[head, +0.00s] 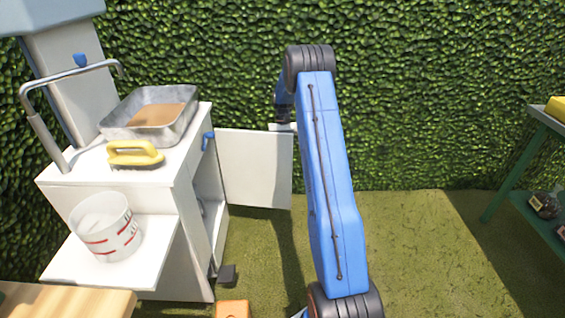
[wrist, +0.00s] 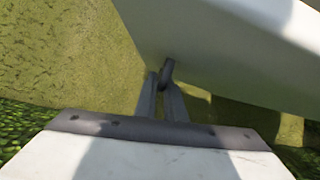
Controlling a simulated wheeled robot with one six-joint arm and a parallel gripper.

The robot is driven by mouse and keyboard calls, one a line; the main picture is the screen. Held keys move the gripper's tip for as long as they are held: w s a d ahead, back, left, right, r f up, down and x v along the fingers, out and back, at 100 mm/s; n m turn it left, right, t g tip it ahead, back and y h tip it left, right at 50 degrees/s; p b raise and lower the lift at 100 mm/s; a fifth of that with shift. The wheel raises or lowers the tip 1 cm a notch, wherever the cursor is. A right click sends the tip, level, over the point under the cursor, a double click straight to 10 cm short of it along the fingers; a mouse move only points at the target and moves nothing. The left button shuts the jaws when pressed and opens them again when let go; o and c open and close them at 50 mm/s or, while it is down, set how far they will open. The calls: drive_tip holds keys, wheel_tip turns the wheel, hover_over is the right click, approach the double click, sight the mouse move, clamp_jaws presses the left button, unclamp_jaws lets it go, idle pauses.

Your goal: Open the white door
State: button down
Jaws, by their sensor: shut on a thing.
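The white door (head: 253,168) stands swung out from the right side of the white cabinet (head: 187,225), and the cabinet's dark opening shows beside it. In the wrist view the door is the pale panel (wrist: 235,45) across the top right. My gripper (wrist: 166,84) has its two grey fingers close together at a small dark handle (wrist: 168,70) on the door's edge, shut on it. In the head view my gripper (head: 283,127) is at the door's top right corner; its fingertips are too small to tell there.
A white bucket (head: 105,228) stands on the lower shelf. A hedge (head: 420,80) runs behind. Grass (head: 420,240) is clear right of my arm, up to a green table (head: 515,165).

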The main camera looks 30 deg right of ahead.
drive_tip(key=shift+w+d+n, duration=0.3)
drive_tip(key=shift+w+d, duration=0.2)
drive_tip(key=shift+w, duration=0.15)
drive_tip(key=c, duration=1.8)
unclamp_jaws()
drive_tip(key=shift+c, duration=0.2)
drive_tip(key=v, duration=0.7)
drive_tip(key=shift+r, duration=0.2)
drive_tip(key=shift+r, duration=0.1)
